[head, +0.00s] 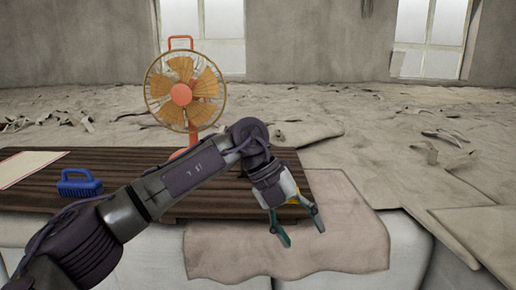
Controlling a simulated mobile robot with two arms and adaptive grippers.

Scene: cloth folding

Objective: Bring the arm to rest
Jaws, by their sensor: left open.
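My left arm reaches in from the lower left across the wooden table. Its left gripper (300,238) points down in front of the table's right front corner, with its teal fingers apart and nothing between them. Behind the fingers, a beige cloth (340,250) hangs over the pale block under the tabletop. I cannot tell whether the fingers touch the cloth. My right gripper does not show.
An orange fan (181,94) stands on the dark wooden tabletop (120,163), behind my forearm. A blue brush (79,184) and a pale sheet (28,167) lie at the table's left. Debris covers the floor behind; the air right of the gripper is clear.

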